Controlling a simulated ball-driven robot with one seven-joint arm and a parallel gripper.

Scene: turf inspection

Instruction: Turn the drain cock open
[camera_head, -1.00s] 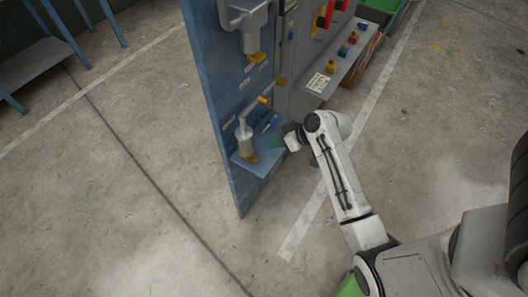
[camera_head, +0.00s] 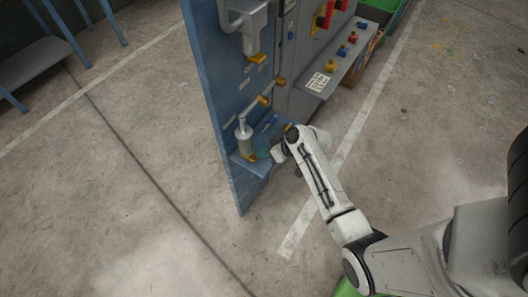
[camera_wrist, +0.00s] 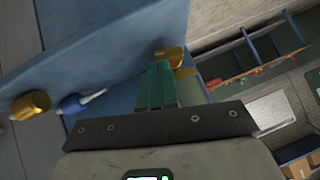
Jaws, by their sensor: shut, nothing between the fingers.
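A grey cylinder (camera_head: 244,142) stands on a small blue shelf low on the blue panel. A yellow piece (camera_head: 250,158) shows at its foot; I take this for the drain cock, but cannot tell how it is turned. In the wrist view a yellow piece (camera_wrist: 171,54) lies right at my fingertips, partly covered by them. My gripper (camera_wrist: 157,68) has its teal fingers together with nothing between them. In the head view my gripper (camera_head: 263,154) is at the shelf, just right of the cylinder's foot. Whether the fingers touch the yellow piece cannot be told.
A yellow knob (camera_wrist: 31,104) and a blue-handled tool (camera_wrist: 74,103) are left of my fingers in the wrist view. Above the shelf are a yellow-tipped lever (camera_head: 263,100) and a grey fixture (camera_head: 246,25). A grey ledge (camera_head: 315,84) with coloured knobs stands to the right. The front floor is clear.

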